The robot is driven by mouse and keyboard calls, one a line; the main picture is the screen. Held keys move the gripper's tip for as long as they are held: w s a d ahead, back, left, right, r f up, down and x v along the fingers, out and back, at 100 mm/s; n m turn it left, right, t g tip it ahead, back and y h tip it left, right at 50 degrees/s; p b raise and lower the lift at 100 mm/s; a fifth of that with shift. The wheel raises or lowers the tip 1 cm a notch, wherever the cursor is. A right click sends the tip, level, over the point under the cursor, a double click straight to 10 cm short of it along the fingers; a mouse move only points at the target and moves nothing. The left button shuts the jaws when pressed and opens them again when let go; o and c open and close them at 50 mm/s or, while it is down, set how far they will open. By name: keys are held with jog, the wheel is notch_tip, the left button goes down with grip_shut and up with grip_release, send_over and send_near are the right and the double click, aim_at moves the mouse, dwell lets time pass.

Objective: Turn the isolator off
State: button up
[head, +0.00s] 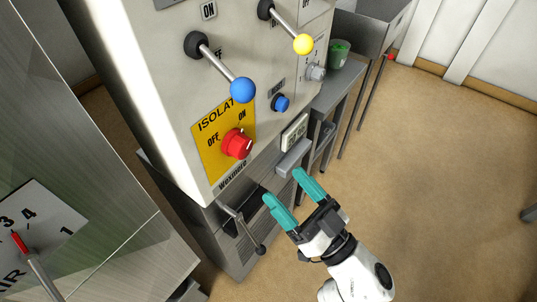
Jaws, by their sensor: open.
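The isolator is a red rotary knob (237,144) on a yellow plate (209,158) marked ISOLATOR, OFF and ON, on the front of a pale control cabinet. OFF is printed to the left of the knob and ON above it. A pale mark on the knob lies on its right side; its exact setting is hard to tell. My gripper (288,190) has teal fingers spread apart with nothing between them. It is below and to the right of the knob, apart from it, in front of the lower part of the cabinet.
Above the knob, levers with a blue ball (242,90) and a yellow ball (303,44) stick out. A blue button (281,103), a display (294,133) and a lower lever (260,249) are close by. A bench with a green tub (338,55) stands behind.

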aim_at(246, 153)
jog(key=shift+n+g+y, duration=0.4)
jog(key=shift+n+y, duration=0.1)
jog(key=shift+y, duration=0.2)
jog(key=x, duration=0.7)
jog(key=s+a+x, duration=0.1)
jog(key=x, duration=0.2)
jog(key=shift+w+a+r+p, duration=0.1)
jog(key=shift+w+a+p, duration=0.05)
jog(key=shift+w+p, duration=0.15)
jog(key=c, duration=1)
